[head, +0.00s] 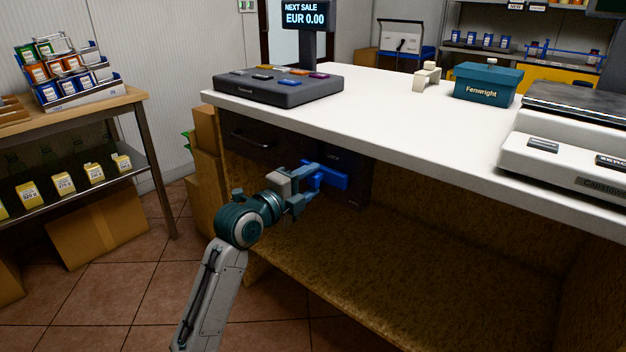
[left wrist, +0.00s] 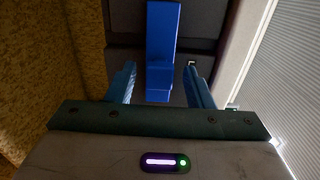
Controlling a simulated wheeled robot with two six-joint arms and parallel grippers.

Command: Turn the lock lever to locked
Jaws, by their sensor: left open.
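The blue lock lever (head: 333,178) sits on the dark lock box (head: 357,190) under the counter top. It lies roughly level across the front of the box in the head view. In the left wrist view the lever (left wrist: 162,45) runs down the middle of the picture. My left gripper (head: 312,180) is open at the lever's left end. In the left wrist view its two blue fingers (left wrist: 160,86) stand one on each side of the lever's end, with gaps visible between. I cannot tell how deep the lever reaches between them. My right gripper is not in view.
The white counter top (head: 400,112) overhangs the lock box. A dark drawer with a handle (head: 250,138) is to the left, and cardboard boxes (head: 206,165) stand beside the counter. The shelf space (head: 440,250) below and right of the box is empty.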

